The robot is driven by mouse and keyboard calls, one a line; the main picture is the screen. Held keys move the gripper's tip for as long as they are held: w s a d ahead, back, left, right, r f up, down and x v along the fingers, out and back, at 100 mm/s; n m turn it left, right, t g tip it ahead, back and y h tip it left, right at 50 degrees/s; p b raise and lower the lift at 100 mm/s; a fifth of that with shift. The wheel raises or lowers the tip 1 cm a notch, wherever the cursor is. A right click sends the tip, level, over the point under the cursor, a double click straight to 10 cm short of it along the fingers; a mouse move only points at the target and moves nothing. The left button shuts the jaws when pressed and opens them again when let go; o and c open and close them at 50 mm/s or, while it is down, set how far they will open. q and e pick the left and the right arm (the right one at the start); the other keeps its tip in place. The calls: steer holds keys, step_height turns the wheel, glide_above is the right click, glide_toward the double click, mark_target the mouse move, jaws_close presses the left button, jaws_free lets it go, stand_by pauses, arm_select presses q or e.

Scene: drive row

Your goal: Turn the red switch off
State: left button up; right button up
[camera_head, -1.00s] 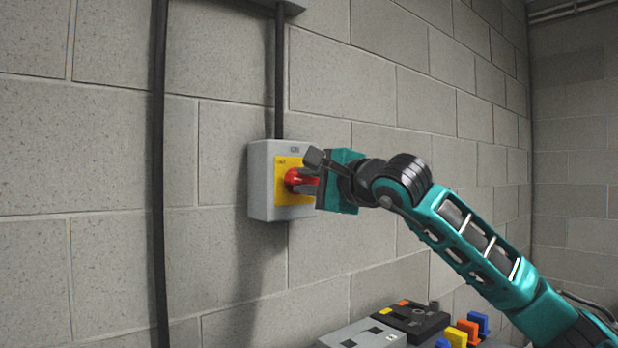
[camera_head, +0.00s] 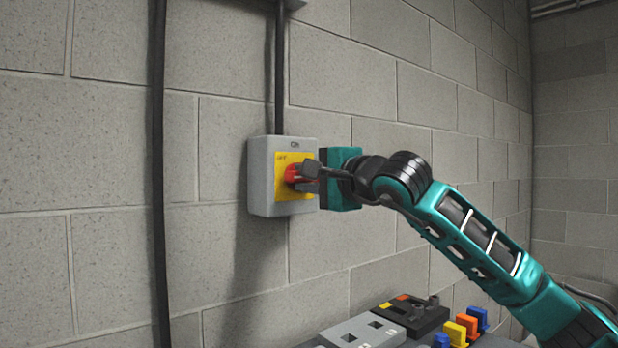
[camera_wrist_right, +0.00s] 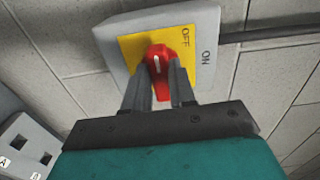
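The red switch (camera_head: 292,173) is a rotary knob on a yellow plate, on the front of a grey box (camera_head: 262,185) fixed to the wall. In the right wrist view the red knob (camera_wrist_right: 159,62) sits between the two grey fingers of my right gripper (camera_wrist_right: 160,80), which look closed on its sides. Its white mark runs up the picture, and the OFF and ON labels lie to its right. In the head view my right gripper (camera_head: 306,177) reaches the knob from the right and covers part of it. My left gripper is not in view.
A black conduit (camera_head: 279,70) runs up from the box. A thicker dark one (camera_head: 158,180) stands to its left. Below right are a grey module (camera_head: 368,332), a black module (camera_head: 412,314) and yellow (camera_head: 455,336), orange and blue parts. The wall around the box is clear.

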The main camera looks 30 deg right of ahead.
steer(key=o, duration=0.4)
steer(key=shift+s, duration=0.1)
steer(key=s+b, duration=0.1)
steer(key=s, duration=0.3)
steer(key=s+b, duration=0.1)
steer(key=s, duration=0.3)
steer(key=s+d+b, duration=0.1)
steer(key=s, duration=0.3)
steer(key=shift+s, duration=0.35)
